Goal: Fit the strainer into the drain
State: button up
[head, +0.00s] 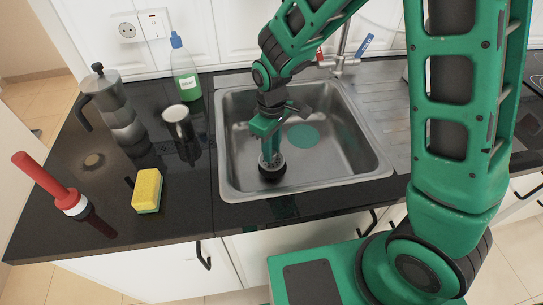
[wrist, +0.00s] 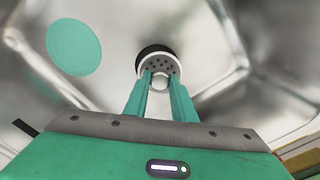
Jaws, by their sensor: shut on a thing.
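The strainer (head: 265,158) is a small round metal piece with holes and a pale rim, low in the left part of the steel sink (head: 345,188). My gripper (head: 271,151) points down and is shut on its small handle. In the wrist view, the perforated strainer face (wrist: 149,68) shows beyond my fingertips (wrist: 159,82). The dark round drain (head: 272,174) is just under the strainer in the head view. In the wrist view its black edge (wrist: 151,49) shows past the strainer's far rim, slightly offset. I cannot tell whether the strainer touches the drain.
A flat teal disc (head: 303,136) lies in the sink to the right. On the black counter are a moka pot (head: 116,110), a soap bottle (head: 184,73), a metal cup (head: 178,122), a yellow sponge (head: 147,190) and a red-handled plunger (head: 50,183). The faucet (head: 341,50) stands behind the sink.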

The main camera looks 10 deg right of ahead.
jog(key=shift+w+d+f, duration=0.2)
jog(key=shift+w+f, duration=0.1)
jog(key=shift+w, duration=0.05)
jog(key=shift+f, duration=1.95)
jog(key=o, duration=1.1)
jog(key=shift+c, duration=0.2)
notch_tip(320, 180, up, 12)
jog(key=shift+r, duration=0.1)
